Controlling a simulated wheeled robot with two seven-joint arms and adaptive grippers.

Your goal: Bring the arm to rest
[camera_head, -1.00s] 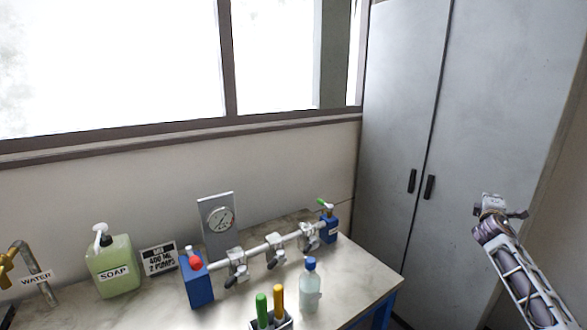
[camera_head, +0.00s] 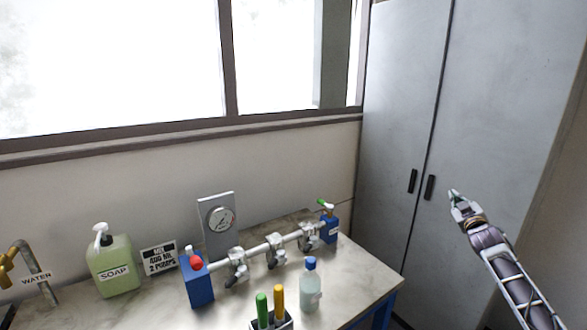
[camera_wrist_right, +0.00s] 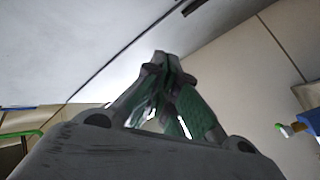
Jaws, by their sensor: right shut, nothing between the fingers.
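My right gripper (camera_head: 455,196) is at the right of the head view, raised in front of the grey cabinet and clear of the bench. Its fingers are together and empty. In the right wrist view the fingertips of my right gripper (camera_wrist_right: 163,60) meet, with green pads showing between the links. My left gripper is in neither view.
A bench (camera_head: 362,285) carries a soap bottle (camera_head: 113,266), a pipe rig (camera_head: 265,247) with a gauge (camera_head: 221,219), a blue-capped bottle (camera_head: 310,287) and a holder with green and orange-handled tools (camera_head: 278,300). The cabinet (camera_head: 490,110) stands behind my right arm.

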